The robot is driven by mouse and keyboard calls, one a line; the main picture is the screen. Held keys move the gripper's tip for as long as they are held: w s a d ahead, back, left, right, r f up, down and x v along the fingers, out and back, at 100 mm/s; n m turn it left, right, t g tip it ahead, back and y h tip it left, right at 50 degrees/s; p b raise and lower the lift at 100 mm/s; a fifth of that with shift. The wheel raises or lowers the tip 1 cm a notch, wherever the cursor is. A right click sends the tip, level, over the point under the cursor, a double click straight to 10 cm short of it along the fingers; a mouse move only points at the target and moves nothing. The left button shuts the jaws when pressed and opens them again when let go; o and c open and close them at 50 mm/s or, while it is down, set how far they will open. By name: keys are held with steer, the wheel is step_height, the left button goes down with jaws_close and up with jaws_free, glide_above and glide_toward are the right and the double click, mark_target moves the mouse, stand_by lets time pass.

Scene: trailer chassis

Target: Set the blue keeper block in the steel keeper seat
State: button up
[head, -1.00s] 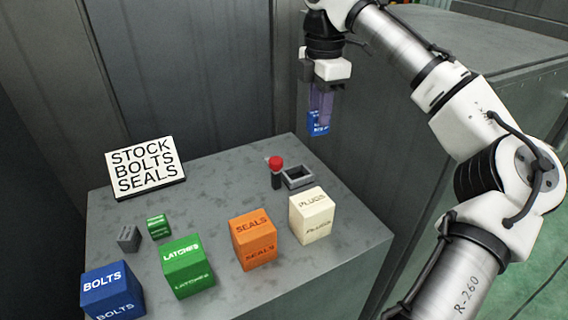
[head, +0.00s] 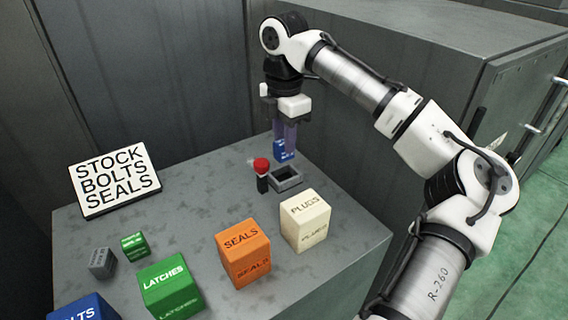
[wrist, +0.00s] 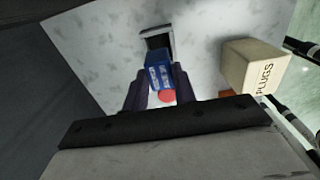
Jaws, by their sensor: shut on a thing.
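My gripper (head: 285,137) is shut on the blue keeper block (head: 284,151), which hangs between the fingertips and also shows in the wrist view (wrist: 159,72). The steel keeper seat (head: 287,179) is a small grey open-topped frame near the back right of the table. In the head view the block appears just above and behind the seat, apart from it. In the wrist view the seat (wrist: 158,41) shows its dark opening just beyond the block, which hides part of it.
A red-topped black post (head: 261,173) stands left of the seat. The cream PLUGS cube (head: 305,220) and orange SEALS cube (head: 244,253) sit in front. Green, blue and grey blocks and a sign (head: 115,182) are to the left. The table's middle (head: 185,215) is clear.

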mark_target(284, 161)
steer(key=shift+f, duration=3.3)
steer(key=shift+f, duration=0.1)
steer(key=o, duration=1)
step_height(284, 161, up, 12)
steer(key=shift+r, duration=0.1)
